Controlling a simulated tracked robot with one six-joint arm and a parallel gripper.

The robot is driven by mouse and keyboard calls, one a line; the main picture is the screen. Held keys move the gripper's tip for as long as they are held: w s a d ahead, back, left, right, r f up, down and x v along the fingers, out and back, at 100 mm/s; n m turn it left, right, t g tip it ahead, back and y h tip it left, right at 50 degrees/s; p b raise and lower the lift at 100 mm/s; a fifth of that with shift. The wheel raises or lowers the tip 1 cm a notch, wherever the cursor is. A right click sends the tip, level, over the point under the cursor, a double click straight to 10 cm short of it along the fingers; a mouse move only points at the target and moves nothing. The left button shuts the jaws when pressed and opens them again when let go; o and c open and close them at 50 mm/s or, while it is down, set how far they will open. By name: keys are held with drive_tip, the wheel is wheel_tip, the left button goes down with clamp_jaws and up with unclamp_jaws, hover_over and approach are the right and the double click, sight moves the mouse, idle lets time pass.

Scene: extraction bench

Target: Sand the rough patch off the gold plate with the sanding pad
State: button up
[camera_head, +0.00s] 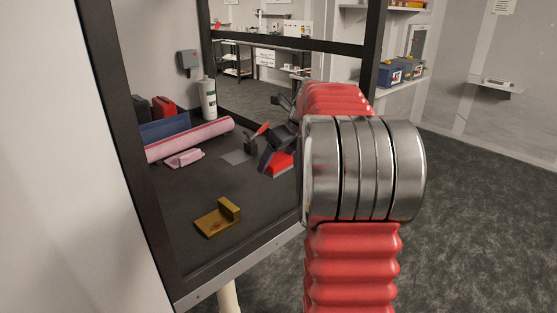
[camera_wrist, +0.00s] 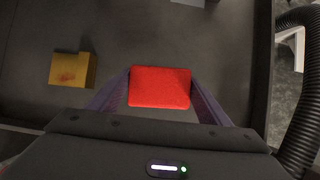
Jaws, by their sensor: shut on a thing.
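The gold plate (camera_head: 216,222) lies on the dark bench top near its front edge in the head view. It has a raised block at one end and a reddish rough patch on its flat part. The plate also shows at the left of the wrist view (camera_wrist: 68,70). My gripper (camera_head: 284,150) is shut on the red sanding pad (camera_wrist: 160,87), which sits between its two fingers in the wrist view. The pad also shows in the head view (camera_head: 281,167). The pad is apart from the plate, to its right. My arm hides part of the gripper.
A pink-red roll (camera_head: 190,138), a pink cloth (camera_head: 184,159), a blue bin (camera_head: 165,130) and a white bottle (camera_head: 208,98) stand at the back left. A flat grey piece (camera_head: 236,157) lies behind the gripper. Dark frame posts (camera_head: 135,150) border the bench. Bench around the plate is clear.

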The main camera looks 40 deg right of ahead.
drive_tip(key=shift+n+y, duration=0.3)
drive_tip(key=shift+n, duration=0.2)
drive_tip(key=a, duration=0.1)
drive_tip(key=w+a+r, duration=0.1)
drive_tip(key=a, duration=0.1)
drive_tip(key=w+a+r, duration=0.1)
drive_tip(key=a, duration=0.1)
drive_tip(key=shift+r, duration=0.15)
drive_tip(key=shift+n+y, duration=0.3)
drive_tip(key=shift+n, duration=0.3)
drive_tip(key=a, duration=0.3)
drive_tip(key=a+r, duration=0.1)
drive_tip(key=a, duration=0.4)
drive_tip(key=shift+w+a+r, duration=0.2)
drive_tip(key=shift+w+a, duration=0.05)
drive_tip(key=shift+a, duration=0.1)
drive_tip(key=s+a+f+m, duration=0.1)
drive_tip(key=a, duration=0.2)
drive_tip(key=s+a+f+m+h, duration=0.1)
drive_tip(key=a, duration=0.2)
drive_tip(key=s+a+f, duration=0.1)
drive_tip(key=s+a, duration=0.1)
drive_tip(key=a, duration=0.1)
drive_tip(key=shift+a+f+m, duration=0.2)
drive_tip(key=shift+f+m, duration=0.1)
drive_tip(key=shift+m, duration=0.1)
